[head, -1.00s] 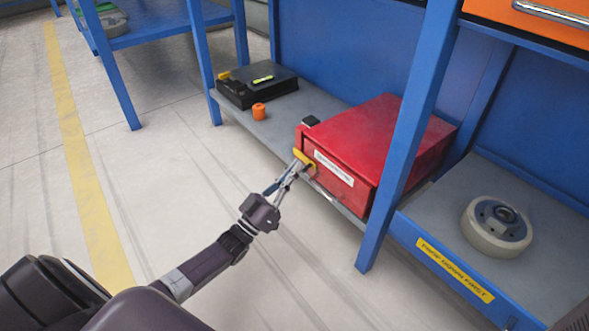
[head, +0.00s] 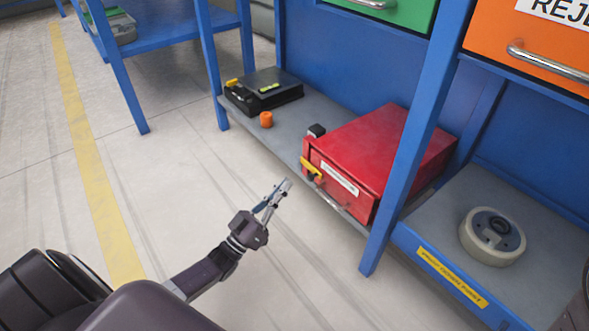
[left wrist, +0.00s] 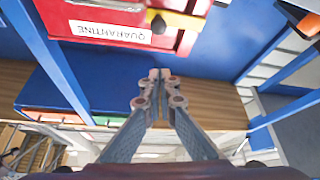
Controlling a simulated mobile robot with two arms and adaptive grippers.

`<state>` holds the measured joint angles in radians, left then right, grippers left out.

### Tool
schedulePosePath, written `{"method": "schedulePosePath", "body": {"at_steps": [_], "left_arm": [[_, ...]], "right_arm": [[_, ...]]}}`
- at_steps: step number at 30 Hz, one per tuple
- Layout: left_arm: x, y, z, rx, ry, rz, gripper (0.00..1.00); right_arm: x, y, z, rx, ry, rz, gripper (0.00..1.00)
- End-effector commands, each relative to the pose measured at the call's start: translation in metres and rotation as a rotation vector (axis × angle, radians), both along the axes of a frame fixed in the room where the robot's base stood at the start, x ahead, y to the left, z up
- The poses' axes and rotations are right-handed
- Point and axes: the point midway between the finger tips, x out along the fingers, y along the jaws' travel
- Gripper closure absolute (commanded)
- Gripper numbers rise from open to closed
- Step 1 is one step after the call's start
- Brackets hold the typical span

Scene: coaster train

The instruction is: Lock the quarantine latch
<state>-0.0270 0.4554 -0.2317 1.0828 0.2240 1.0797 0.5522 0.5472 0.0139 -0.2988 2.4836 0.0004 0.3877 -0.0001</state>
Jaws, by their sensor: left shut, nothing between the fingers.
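The red box (head: 375,150) sits on the low grey shelf. Its front carries a white label (head: 339,179), which reads QUARANTINE in the left wrist view (left wrist: 110,34). The yellow latch (head: 310,168) is at the left end of that front, tilted in the head view. In the left wrist view the latch (left wrist: 180,18) lies across the front beside a dark round knob (left wrist: 158,25). My left gripper (head: 287,183) is shut and empty, in front of the box and apart from the latch; its fingertips meet in the left wrist view (left wrist: 160,76). My right gripper is not in view.
A black case (head: 262,92) and an orange cylinder (head: 266,119) stand on the shelf (head: 300,120) left of the box. A wheel (head: 492,236) lies on the right-hand shelf. The floor around my left arm is clear.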

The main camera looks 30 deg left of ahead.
Motion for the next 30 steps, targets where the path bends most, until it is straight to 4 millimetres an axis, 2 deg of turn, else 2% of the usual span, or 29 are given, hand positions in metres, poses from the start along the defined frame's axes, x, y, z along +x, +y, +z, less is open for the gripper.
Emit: {"method": "schedulePosePath", "body": {"at_steps": [3,9,30], "left_arm": [[-0.016,0.006,-0.009,0.000,0.003,0.001,1.00],[-0.028,0.009,-0.016,0.000,-0.001,0.000,1.00],[-0.029,0.009,-0.016,-0.001,-0.001,0.000,1.00]], "right_arm": [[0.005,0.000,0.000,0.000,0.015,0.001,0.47],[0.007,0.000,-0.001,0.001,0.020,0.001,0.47],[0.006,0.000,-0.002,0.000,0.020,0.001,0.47]]}}
